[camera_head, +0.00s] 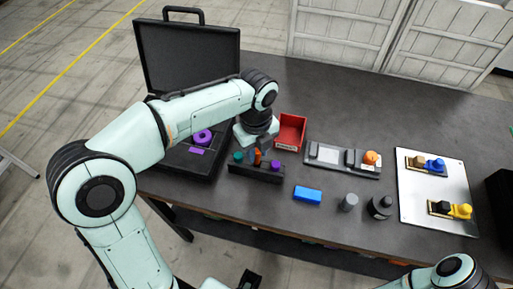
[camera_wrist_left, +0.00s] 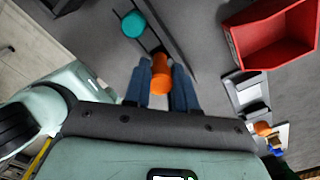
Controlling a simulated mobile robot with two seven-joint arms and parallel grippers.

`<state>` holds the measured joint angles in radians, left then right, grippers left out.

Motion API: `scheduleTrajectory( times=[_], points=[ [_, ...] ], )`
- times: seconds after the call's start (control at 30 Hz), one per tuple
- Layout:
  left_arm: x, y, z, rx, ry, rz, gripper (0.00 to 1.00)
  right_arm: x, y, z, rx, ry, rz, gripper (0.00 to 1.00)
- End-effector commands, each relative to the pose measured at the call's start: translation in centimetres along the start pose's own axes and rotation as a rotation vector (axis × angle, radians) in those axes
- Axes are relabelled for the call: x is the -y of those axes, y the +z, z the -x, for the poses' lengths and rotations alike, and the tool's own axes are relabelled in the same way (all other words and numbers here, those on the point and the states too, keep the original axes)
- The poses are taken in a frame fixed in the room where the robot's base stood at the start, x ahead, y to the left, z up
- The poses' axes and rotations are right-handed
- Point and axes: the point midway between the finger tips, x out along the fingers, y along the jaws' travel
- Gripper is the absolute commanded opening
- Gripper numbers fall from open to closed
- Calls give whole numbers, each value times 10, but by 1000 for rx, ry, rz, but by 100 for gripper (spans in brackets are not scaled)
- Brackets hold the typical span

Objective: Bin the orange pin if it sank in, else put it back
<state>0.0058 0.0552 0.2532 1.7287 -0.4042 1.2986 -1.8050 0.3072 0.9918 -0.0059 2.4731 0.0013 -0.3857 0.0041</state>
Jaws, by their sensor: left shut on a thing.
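My left gripper (camera_wrist_left: 160,85) is shut on the orange pin (camera_wrist_left: 160,74), which sits between its two blue-grey fingers in the left wrist view. In the head view the orange pin (camera_head: 258,157) shows under the left gripper (camera_head: 257,149), at the middle of a dark pin block (camera_head: 255,173). A teal pin (camera_head: 238,157) stands in the block to its left and a purple pin (camera_head: 276,165) to its right. I cannot tell whether the orange pin's lower end is in the block or just above it. The red bin (camera_head: 291,131) stands behind the block. My right gripper is out of view.
An open black case (camera_head: 187,60) with purple parts is at the left. A grey fixture (camera_head: 343,158) with an orange knob, a blue block (camera_head: 307,194), grey and black cylinders, and a white board (camera_head: 436,190) lie to the right. The table's front edge is near the block.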

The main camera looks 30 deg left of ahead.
Motion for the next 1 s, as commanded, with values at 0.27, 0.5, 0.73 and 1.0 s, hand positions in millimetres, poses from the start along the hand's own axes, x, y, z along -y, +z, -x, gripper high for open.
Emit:
scheduleTrajectory(
  times=[0.27, 0.5, 0.73, 1.0],
  points=[
    [0, 0, -6, 0, 0, 0, 0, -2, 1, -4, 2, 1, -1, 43],
    [0, 0, -11, 0, 0, 0, 0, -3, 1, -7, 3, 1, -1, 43],
    [0, 0, -16, 0, 0, 0, 0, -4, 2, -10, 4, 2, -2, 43],
    [0, 0, -17, 0, 0, 0, 0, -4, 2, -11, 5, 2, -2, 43]
  ],
)
